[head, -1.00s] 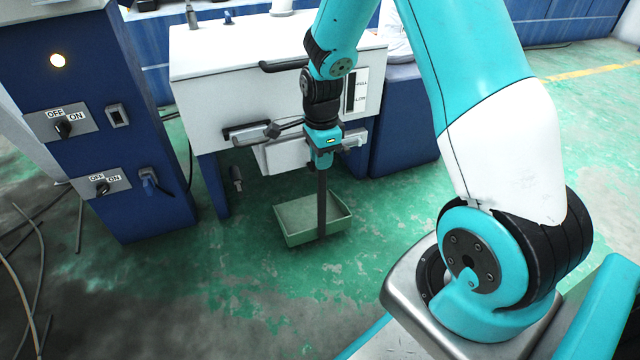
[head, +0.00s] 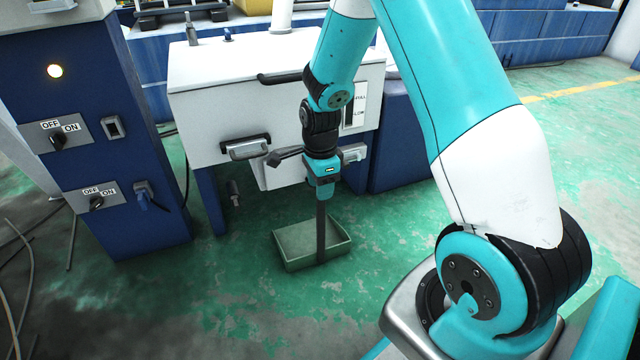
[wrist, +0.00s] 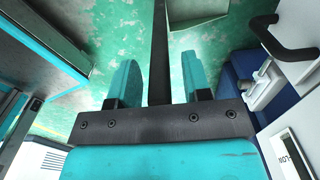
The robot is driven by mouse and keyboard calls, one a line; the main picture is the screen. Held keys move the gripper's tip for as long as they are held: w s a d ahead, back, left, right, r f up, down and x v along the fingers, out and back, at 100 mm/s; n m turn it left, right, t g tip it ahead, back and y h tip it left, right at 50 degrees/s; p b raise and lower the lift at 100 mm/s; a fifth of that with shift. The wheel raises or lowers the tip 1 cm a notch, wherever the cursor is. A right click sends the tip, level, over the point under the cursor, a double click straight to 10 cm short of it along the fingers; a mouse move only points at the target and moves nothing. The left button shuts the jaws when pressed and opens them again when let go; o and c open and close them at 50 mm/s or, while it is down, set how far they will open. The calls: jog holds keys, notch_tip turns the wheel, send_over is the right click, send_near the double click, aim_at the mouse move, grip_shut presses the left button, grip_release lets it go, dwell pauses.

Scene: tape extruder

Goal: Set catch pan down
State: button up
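The catch pan is a shallow pale green tray (head: 290,248) in the head view, upright and level, in front of the white machine. A dark upright bar (head: 321,222) rises from the pan to my gripper (head: 322,182), which points down above it. In the wrist view, the bar (wrist: 158,40) runs between the two teal fingers of my gripper (wrist: 157,70). Narrow gaps show beside the bar, and I cannot tell whether the fingers touch it. Part of the pan (wrist: 190,22) shows at the top there. I cannot tell whether its underside touches the floor.
The white machine (head: 215,85) on blue legs stands behind the pan. A blue cabinet (head: 150,215) with switches is at the left. Loose cables (head: 20,250) lie at the far left. The green floor (head: 250,310) in front of the pan is clear.

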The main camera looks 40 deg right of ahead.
notch_tip(320, 180, up, 12)
jog(key=p, duration=0.8)
jog(key=shift+r, duration=0.15)
jog(key=s+a+r+n+y, duration=0.1)
jog(key=s+a+r+n, duration=0.2)
jog(key=a+r+n, duration=0.45)
jog(key=s+a+r+n+y, duration=0.1)
jog(key=s+a+r+n, duration=0.4)
jog(key=s+a+n, duration=0.2)
jog(key=s+a+r+n+y, duration=0.2)
jog(key=s+a+r+n, duration=0.3)
jog(key=s+a+n, duration=0.3)
jog(key=s+n, duration=0.4)
jog(key=n, duration=0.2)
jog(key=shift+s+r, duration=0.15)
jog(key=shift+r, duration=0.05)
